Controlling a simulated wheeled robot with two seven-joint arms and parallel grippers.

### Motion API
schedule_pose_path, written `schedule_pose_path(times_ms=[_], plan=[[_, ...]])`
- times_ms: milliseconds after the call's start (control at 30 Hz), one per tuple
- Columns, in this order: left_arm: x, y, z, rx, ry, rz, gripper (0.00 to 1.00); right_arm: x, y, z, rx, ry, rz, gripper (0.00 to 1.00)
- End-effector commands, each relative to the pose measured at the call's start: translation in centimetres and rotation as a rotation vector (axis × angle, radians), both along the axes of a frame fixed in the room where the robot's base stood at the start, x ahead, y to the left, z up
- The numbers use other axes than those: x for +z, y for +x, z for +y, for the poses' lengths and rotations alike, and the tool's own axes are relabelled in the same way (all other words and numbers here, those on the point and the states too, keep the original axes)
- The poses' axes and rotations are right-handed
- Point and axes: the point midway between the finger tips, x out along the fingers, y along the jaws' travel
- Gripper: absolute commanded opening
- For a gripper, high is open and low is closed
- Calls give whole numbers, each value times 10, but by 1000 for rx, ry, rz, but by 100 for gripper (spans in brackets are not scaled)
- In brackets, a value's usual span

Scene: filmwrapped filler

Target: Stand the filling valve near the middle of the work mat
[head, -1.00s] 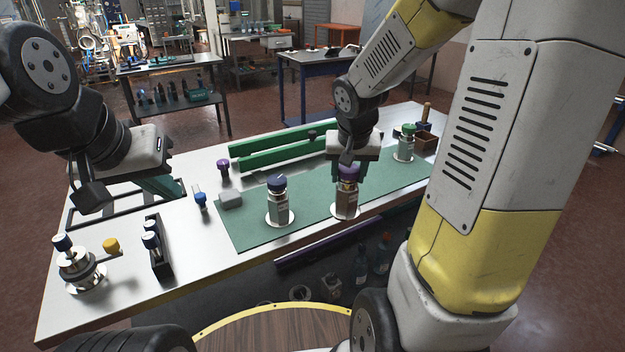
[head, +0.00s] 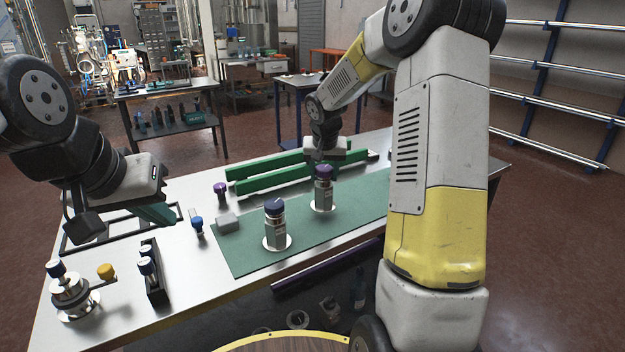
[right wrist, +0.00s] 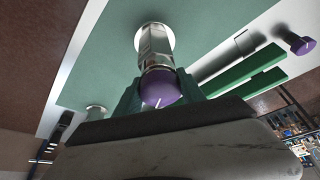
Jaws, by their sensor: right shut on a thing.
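The purple-capped filling valve (head: 323,188) has a steel body and a round pale base. It is upright over the green work mat (head: 245,257), right of and behind a similar blue-capped valve (head: 275,228) on the mat. I cannot tell whether its base touches the mat. My right gripper (head: 323,168) is shut on its upper part from above. In the right wrist view its purple cap (right wrist: 160,88) shows between the green fingers, with the steel body beyond. My left gripper (head: 155,213) hangs over the table's left part, away from the valves; its finger gap is unclear.
Green rails (head: 270,180) lie behind the mat. A grey block (head: 228,222) sits at its left edge. My right arm hides the mat's right part.

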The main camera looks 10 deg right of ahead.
Motion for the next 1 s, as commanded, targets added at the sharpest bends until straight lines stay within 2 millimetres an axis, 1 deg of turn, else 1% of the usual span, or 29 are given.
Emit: schedule_pose_path(times_ms=[200,267,633,667,700,767,1000], plan=[[0,0,0,0,0,0,0,-26,0,0,2,0,0,0],[0,0,0,0,0,0,0,-31,0,0,2,0,0,0],[0,0,0,0,0,0,0,-34,0,1,3,1,-2,0],[0,0,0,0,0,0,0,-36,-1,0,1,1,1,48],[0,0,0,0,0,0,0,-36,-1,0,1,1,1,56],[0,0,0,0,0,0,0,-36,-1,0,1,1,1,68],[0,0,0,0,0,0,0,-36,-1,0,1,0,1,68]])
